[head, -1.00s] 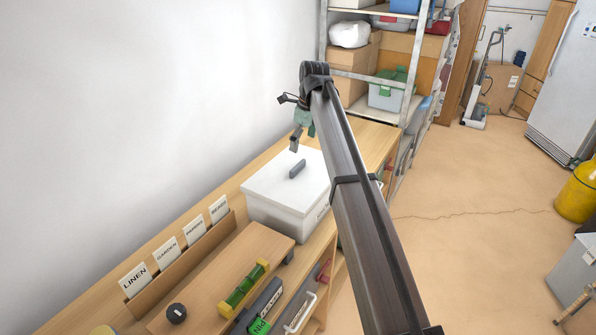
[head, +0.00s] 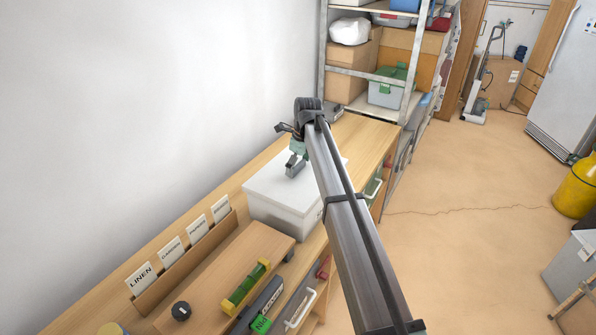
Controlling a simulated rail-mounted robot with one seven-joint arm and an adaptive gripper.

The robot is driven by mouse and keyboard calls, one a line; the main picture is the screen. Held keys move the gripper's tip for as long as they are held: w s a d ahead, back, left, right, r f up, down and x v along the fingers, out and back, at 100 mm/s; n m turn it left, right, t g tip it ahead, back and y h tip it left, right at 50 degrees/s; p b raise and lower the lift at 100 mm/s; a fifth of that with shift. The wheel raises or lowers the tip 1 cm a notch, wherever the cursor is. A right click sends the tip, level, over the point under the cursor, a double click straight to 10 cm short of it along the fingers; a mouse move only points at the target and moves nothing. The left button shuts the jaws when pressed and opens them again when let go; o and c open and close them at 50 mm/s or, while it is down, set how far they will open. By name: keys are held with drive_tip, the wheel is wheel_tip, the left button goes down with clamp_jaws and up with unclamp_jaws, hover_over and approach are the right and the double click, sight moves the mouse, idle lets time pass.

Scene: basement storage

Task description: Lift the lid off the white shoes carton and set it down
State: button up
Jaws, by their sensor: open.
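The white carton (head: 283,222) stands on the wooden bench, partly hidden behind my arm. Its white lid (head: 268,188) sits flat on top, with a grey handle (head: 296,171) in the middle. My gripper (head: 295,165) is right at the handle, pointing down. Its fingers overlap the handle in the picture, so I cannot tell whether they touch it. The jaws are open. The lettering on the carton's front is mostly hidden by my arm.
A wooden holder with label cards (head: 183,258) and a raised wooden board (head: 218,278) with a green-yellow level (head: 246,284) lie nearer on the bench. Bare bench top (head: 362,140) shows beyond the carton. A metal shelf (head: 378,80) stands at the far end.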

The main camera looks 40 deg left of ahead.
drive_tip(key=c, duration=0.7)
wheel_tip(320, 180, up, 19)
drive_tip(key=b, duration=0.4)
wheel_tip(320, 180, up, 7)
drive_tip(key=p, duration=0.4)
hover_over(298, 164)
drive_tip(key=shift+s+d, duration=0.1)
drive_tip(key=shift+s, duration=0.05)
idle(0.5)
